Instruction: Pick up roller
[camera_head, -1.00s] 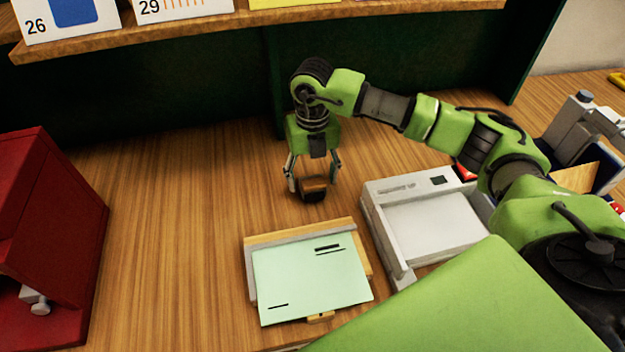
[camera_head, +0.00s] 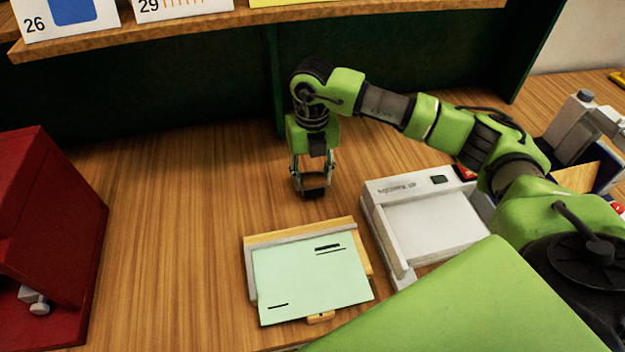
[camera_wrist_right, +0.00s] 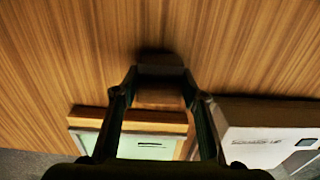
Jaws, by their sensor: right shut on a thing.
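The roller (camera_head: 314,182) is a small dark block-like piece with a brown part, on the wooden table behind the clipboard. My right gripper (camera_head: 312,180) points down at it and its fingers are closed on its two sides. In the right wrist view the roller (camera_wrist_right: 160,70) sits between the fingertips, dark on its far side and brown nearer. Part of it is hidden by the fingers. It seems to be at table level; I cannot tell if it touches the wood. My left gripper is not in view.
A wooden board with a pale green sheet (camera_head: 310,280) lies in front of the roller. A white machine with a tray (camera_head: 435,222) stands to the right. A red cabinet (camera_head: 45,230) is at the left, a shelf with cards (camera_head: 250,28) above. Bare table (camera_head: 180,200) lies left of the gripper.

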